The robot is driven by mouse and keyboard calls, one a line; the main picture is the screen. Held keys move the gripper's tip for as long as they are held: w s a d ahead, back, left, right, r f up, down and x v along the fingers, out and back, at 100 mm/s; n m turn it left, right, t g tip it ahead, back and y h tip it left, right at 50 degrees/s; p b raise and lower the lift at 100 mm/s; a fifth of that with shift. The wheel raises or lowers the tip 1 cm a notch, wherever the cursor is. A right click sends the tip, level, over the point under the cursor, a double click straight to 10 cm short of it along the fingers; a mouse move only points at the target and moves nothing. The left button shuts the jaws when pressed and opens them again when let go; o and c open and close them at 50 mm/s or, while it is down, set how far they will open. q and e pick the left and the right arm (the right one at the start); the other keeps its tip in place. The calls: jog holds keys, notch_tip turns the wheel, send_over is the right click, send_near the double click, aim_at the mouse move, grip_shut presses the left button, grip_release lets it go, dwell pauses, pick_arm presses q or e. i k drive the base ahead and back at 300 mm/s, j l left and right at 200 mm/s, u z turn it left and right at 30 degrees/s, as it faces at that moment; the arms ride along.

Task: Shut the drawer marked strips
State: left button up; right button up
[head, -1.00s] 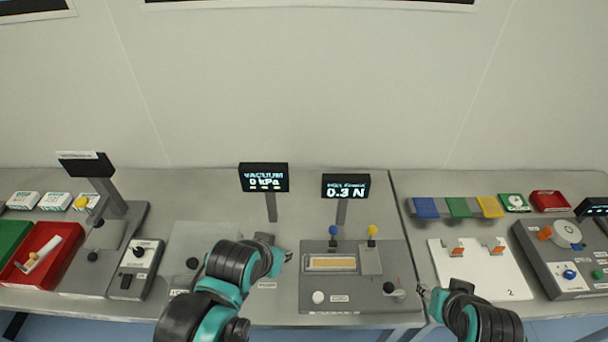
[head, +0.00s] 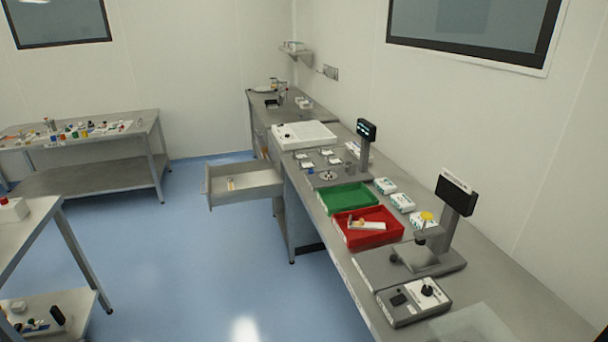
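One drawer (head: 244,194) stands pulled out from under the long grey bench, in the middle left of the head view. It is a light grey metal box, with a few small pale and orange items lying inside. Its front faces left, over the blue floor. I cannot read any label on it from here. Neither of my grippers shows in the head view now.
The long bench (head: 478,292) runs from the lower right to the back, carrying a green tray (head: 347,197), a red tray (head: 385,238) and instruments. Another table (head: 95,142) stands at the back left. Blue floor (head: 185,255) is clear before the drawer.

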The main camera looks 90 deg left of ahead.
aim_at(256, 180)
jog(key=k+u, duration=0.4)
jog(key=k+j+u, duration=0.15)
jog(key=u, duration=0.2)
jog(key=j+u, duration=0.1)
jog(key=u, duration=0.35)
jog(key=j+u, duration=0.15)
jog(key=u, duration=0.3)
jog(key=j+u, duration=0.15)
jog(key=u, duration=0.3)
jog(key=j+u, duration=0.1)
jog(key=u, duration=0.3)
jog(key=j+u, duration=0.15)
jog(key=u, duration=0.3)
jog(key=i+j, duration=0.5)
jog(key=j, duration=0.15)
jog(key=i+j, duration=0.5)
jog(key=j, duration=0.15)
jog(key=i+j+u, duration=0.1)
jog(key=i+j, duration=0.4)
jog(key=j, duration=0.2)
jog(key=i+j, duration=0.1)
jog(key=i, duration=0.7)
jog(key=i+j+z, duration=0.1)
jog(key=i, duration=0.7)
jog(key=i+j, duration=0.15)
jog(key=i, duration=0.7)
